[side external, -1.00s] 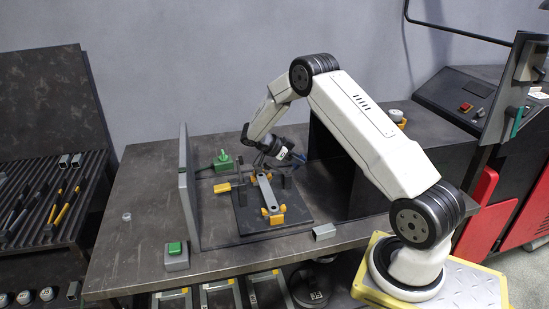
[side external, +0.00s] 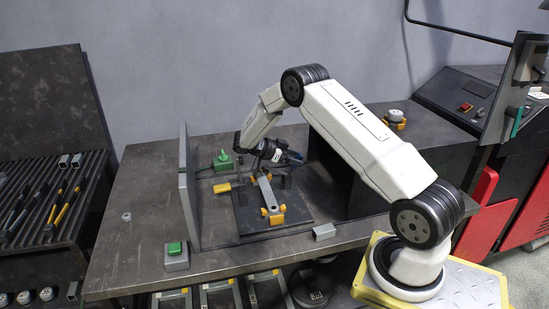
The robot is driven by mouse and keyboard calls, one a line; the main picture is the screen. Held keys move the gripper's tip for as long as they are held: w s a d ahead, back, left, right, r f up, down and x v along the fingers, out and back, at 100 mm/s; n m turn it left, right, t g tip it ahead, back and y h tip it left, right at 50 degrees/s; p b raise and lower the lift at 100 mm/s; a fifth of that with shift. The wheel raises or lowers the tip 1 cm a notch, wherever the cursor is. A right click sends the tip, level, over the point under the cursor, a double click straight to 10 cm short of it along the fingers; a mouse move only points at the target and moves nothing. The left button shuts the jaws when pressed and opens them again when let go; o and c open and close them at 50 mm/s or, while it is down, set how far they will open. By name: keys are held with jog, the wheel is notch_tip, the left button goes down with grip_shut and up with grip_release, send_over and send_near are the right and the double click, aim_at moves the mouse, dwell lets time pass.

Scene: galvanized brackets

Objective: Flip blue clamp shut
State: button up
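The blue clamp (side external: 296,157) shows as a small blue handle at the back right of the dark fixture plate (side external: 297,211). Most of its body is hidden behind my gripper. My gripper (side external: 272,156) is low over the back of the plate, just left of the blue handle. I cannot tell whether it touches the clamp. Its fingers are too small and dark to tell open from shut. A grey galvanized bracket (side external: 269,196) lies on yellow supports (side external: 275,214) on the plate, below my gripper in the picture.
A green clamp (side external: 222,160) and a yellow-handled clamp (side external: 222,187) stand left of the bracket. An upright grey panel (side external: 187,185) bounds the left side. A green button box (side external: 176,256) and a small grey piece (side external: 324,231) lie near the front edge. The table's left part is mostly clear.

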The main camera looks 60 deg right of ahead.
aim_at(272, 168)
jog(key=shift+w+a, duration=0.1)
jog(key=shift+v, duration=3.85)
